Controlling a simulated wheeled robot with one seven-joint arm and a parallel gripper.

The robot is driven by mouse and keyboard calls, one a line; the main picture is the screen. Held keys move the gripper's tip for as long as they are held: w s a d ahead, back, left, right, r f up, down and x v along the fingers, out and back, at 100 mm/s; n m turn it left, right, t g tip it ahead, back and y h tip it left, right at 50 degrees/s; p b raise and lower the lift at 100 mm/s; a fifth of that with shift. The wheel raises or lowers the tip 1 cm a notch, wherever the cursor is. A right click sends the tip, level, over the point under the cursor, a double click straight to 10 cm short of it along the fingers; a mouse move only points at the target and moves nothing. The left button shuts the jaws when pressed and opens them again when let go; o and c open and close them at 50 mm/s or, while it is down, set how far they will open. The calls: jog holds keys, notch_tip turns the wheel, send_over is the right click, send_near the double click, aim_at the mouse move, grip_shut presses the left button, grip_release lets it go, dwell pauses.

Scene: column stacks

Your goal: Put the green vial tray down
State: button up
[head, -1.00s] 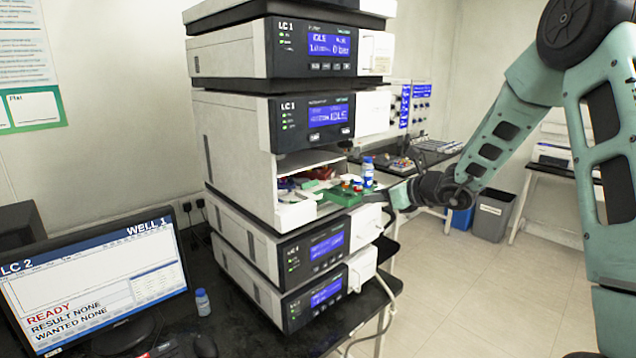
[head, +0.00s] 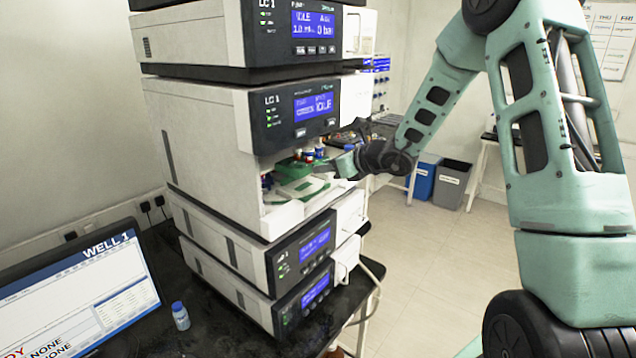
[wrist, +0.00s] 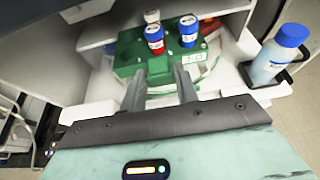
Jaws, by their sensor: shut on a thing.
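The green vial tray (head: 292,168) is inside the open bay of the instrument stack in the head view. In the wrist view the tray (wrist: 130,50) carries a few vials with blue, red and white caps (wrist: 188,30). My gripper (wrist: 160,80) is shut on the near side of the tray. In the head view my gripper (head: 342,164) reaches into the bay from the right. A white round plate with green marks (head: 298,190) lies under the tray. I cannot tell whether the tray touches it.
A blue-capped bottle (wrist: 275,58) stands in a holder close to the right of my gripper. The white bay walls (head: 208,160) and the module above (head: 295,110) frame the opening. A monitor (head: 75,290) and another bottle (head: 180,316) stand on the black bench at left.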

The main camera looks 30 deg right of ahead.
notch_tip(320, 180, down, 5)
jog(key=shift+r+p, duration=0.2)
jog(key=shift+p, duration=0.6)
jog(key=shift+f, duration=0.5)
jog(key=shift+f, duration=0.2)
jog(key=o, duration=1)
jog(key=shift+r, duration=0.1)
